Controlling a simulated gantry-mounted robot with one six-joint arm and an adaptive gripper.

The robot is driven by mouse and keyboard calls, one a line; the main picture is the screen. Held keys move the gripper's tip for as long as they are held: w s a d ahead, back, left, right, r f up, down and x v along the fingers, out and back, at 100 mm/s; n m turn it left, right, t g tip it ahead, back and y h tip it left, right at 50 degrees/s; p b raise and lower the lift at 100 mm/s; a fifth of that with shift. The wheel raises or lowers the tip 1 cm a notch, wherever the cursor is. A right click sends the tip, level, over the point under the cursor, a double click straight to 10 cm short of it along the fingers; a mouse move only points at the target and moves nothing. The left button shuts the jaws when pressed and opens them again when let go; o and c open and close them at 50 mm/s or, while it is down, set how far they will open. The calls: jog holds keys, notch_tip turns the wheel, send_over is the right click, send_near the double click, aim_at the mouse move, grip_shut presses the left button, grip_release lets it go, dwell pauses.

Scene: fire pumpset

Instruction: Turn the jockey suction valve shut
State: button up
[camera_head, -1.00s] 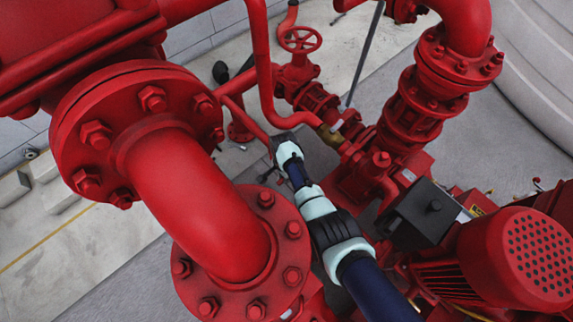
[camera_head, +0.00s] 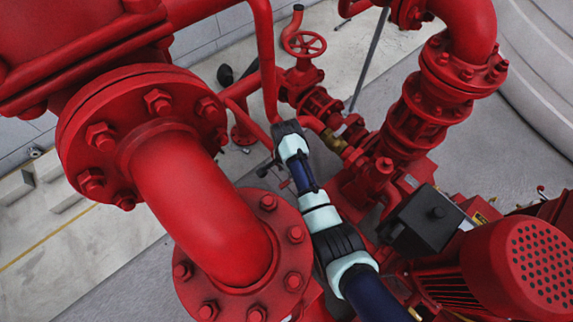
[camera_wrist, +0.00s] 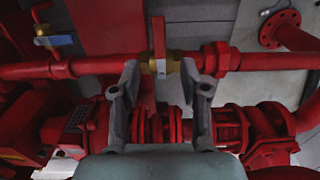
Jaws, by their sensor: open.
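In the wrist view, a brass valve (camera_wrist: 160,67) sits in a horizontal red pipe. In the head view, my wrist hides most of the gripper, and this valve is not clearly visible there. No label shows which valve is the jockey suction valve.
Red flanged pipework (camera_wrist: 170,125) lies below. In the head view, a large red elbow (camera_head: 195,205) stands left of my arm, and a red motor (camera_head: 520,265) and black box (camera_head: 428,218) stand right.

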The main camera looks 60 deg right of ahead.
jog(key=shift+r, duration=2.25)
